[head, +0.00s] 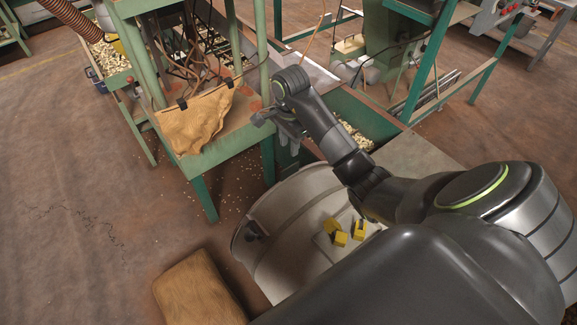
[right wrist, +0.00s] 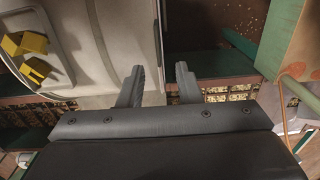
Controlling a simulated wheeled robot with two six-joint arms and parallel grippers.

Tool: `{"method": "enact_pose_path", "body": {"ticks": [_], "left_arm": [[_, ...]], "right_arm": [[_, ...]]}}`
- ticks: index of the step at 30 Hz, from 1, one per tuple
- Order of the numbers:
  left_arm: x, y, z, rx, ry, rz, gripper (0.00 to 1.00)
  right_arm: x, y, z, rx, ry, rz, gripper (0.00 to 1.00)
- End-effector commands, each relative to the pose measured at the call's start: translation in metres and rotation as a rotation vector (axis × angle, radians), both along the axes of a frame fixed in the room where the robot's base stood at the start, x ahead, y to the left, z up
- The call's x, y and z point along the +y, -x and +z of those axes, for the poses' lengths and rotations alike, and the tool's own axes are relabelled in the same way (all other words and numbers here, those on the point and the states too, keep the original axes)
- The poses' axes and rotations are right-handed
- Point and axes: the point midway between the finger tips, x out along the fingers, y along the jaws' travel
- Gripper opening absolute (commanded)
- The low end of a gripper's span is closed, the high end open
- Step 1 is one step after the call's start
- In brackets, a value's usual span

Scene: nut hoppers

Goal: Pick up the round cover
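A large round pale metal piece (head: 262,225) with a raised rim lies below centre in the head view. It looks like the round cover, but I cannot tell for sure whether it is a cover or a tub. Part of it is hidden behind my right arm. Its pale surface also shows at the left of the right wrist view (right wrist: 122,35). My right gripper (head: 281,133) is above and beyond its far edge in the head view. In the right wrist view the two fingers (right wrist: 160,84) are apart with nothing held between them. My left gripper is out of view.
Several yellow blocks (head: 341,238) lie on a pale panel within the round piece. A green metal stand (head: 206,197) with a tan sack (head: 198,120) stands close to the right gripper. A brown sack (head: 198,290) lies in front. The floor at left is mostly clear.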

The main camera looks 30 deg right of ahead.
Motion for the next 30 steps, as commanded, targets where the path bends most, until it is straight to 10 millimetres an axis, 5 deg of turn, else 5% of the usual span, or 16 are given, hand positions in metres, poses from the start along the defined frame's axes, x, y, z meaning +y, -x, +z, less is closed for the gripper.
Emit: {"method": "enact_pose_path", "body": {"ticks": [9,21,30], "left_arm": [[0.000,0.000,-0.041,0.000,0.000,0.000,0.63],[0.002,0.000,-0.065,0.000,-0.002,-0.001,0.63],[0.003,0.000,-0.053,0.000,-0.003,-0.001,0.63]], "right_arm": [[0.000,-0.001,-0.040,0.000,0.000,0.000,0.31],[0.000,0.001,-0.066,0.000,0.000,0.000,0.31],[0.000,0.002,-0.096,0.001,-0.001,-0.001,0.31]]}}
